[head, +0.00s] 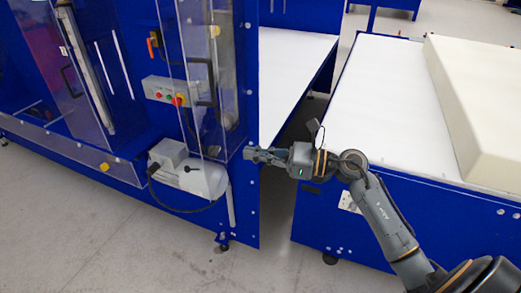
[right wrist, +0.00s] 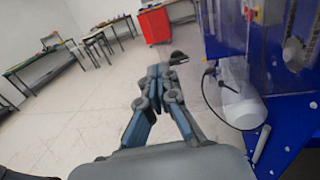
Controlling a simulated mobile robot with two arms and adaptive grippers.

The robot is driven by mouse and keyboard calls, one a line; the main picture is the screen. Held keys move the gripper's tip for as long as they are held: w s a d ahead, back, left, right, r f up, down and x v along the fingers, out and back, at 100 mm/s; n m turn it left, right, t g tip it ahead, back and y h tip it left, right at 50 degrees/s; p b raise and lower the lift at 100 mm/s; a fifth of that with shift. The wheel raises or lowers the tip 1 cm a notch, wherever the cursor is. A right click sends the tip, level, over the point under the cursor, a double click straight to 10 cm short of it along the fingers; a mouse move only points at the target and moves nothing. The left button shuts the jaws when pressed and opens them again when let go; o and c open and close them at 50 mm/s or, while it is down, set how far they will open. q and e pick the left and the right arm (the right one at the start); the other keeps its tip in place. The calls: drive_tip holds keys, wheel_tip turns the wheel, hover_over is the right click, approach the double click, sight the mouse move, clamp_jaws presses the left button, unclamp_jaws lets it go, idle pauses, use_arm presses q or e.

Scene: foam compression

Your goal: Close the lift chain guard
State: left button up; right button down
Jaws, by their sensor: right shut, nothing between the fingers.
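The lift chain guard looks like the clear panel (head: 173,45) on the front of the blue machine, with a dark handle at its side. It appears to stand out at an angle from the frame, but its see-through surface makes the exact angle hard to tell. My right gripper (head: 250,154) is shut and empty, beside the machine's lower right corner post and below the guard. My left gripper is not in view.
A grey-white motor (head: 200,178) with a cable juts out below. A table (head: 385,85) bears a foam block (head: 480,105) at right. Open floor (head: 70,220) lies in front; a red cabinet (right wrist: 154,25) stands far off.

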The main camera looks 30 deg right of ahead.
sight(203, 146)
drive_tip(key=p+x, duration=0.4)
drive_tip(key=x, duration=0.5)
drive_tip(key=shift+w+a+r, duration=0.15)
drive_tip(key=shift+w+a, duration=0.25)
drive_tip(key=shift+a, duration=0.1)
